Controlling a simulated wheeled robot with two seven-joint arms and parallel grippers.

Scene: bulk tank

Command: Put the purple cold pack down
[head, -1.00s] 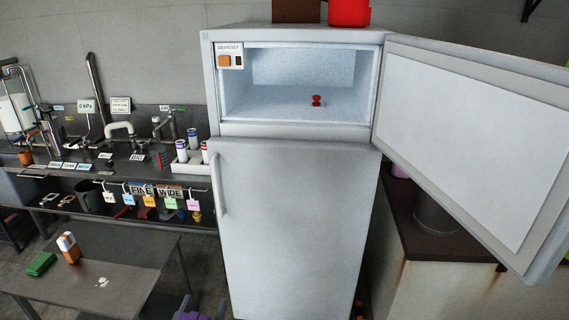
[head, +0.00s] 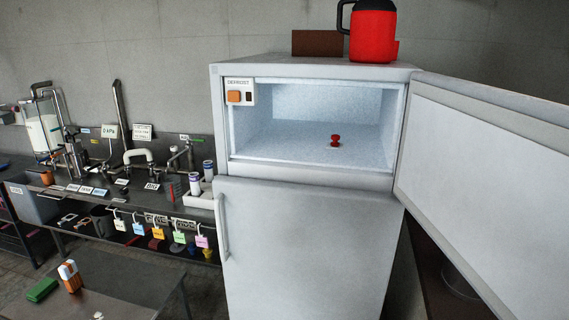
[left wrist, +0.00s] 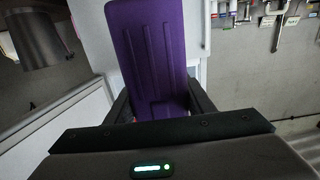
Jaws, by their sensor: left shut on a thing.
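The purple cold pack (left wrist: 150,55) shows in the left wrist view, standing out lengthwise from my left gripper (left wrist: 160,105). The gripper is shut on its near end, with one dark finger on each side. The pack and both grippers are out of the head view. A fridge (head: 305,240) stands in the middle of the head view. Its top freezer compartment (head: 290,135) is open, with a small red knob-like object (head: 335,140) on its floor.
The freezer door (head: 480,170) swings out to the right. A red jug (head: 373,32) and a brown box (head: 318,43) stand on the fridge top. A low table (head: 110,285) at lower left holds a green block (head: 42,289) and an orange-and-white item (head: 70,275). A cluttered bench (head: 120,185) lies behind.

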